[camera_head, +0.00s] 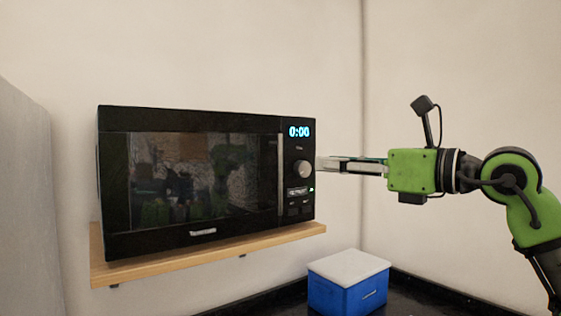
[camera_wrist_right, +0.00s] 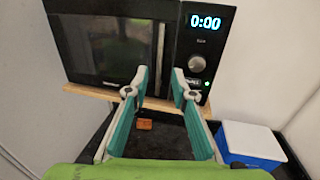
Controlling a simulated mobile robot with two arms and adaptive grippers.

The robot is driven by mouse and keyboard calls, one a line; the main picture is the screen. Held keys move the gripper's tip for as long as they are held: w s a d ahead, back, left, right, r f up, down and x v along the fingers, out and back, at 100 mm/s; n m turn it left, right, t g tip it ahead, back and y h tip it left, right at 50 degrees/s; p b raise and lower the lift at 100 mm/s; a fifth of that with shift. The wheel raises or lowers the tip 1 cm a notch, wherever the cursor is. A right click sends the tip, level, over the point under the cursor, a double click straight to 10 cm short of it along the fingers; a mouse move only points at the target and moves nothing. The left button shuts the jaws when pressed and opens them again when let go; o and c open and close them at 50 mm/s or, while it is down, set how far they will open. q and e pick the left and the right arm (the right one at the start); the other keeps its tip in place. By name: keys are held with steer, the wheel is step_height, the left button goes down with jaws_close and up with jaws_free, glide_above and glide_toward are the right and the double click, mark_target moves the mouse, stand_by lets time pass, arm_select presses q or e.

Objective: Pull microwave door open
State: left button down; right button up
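The black microwave (camera_head: 205,120) stands on a wooden shelf, and its door (camera_head: 190,180) looks closed. A thin upright handle (camera_head: 281,175) runs down the door's right edge, beside the control panel with a round knob (camera_head: 303,169) and a lit 0:00 display. My right gripper (camera_head: 322,163) comes in from the right, beside the panel in the head view. In the right wrist view my right gripper (camera_wrist_right: 161,78) is open and empty, its fingers pointing at the microwave. The handle (camera_wrist_right: 158,60) shows between the fingertips there; contact is not visible. My left gripper is out of view.
The wooden shelf (camera_head: 210,251) sticks out under the microwave. Below it are a blue box with a white lid (camera_head: 347,282) and a dark counter (camera_head: 425,294). A small orange-brown object (camera_wrist_right: 145,124) lies lower down. A pale panel (camera_head: 25,210) stands at left.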

steer(key=p+x, duration=0.6)
steer(key=x, duration=0.8)
steer(key=shift+d, duration=0.1)
jaws_close()
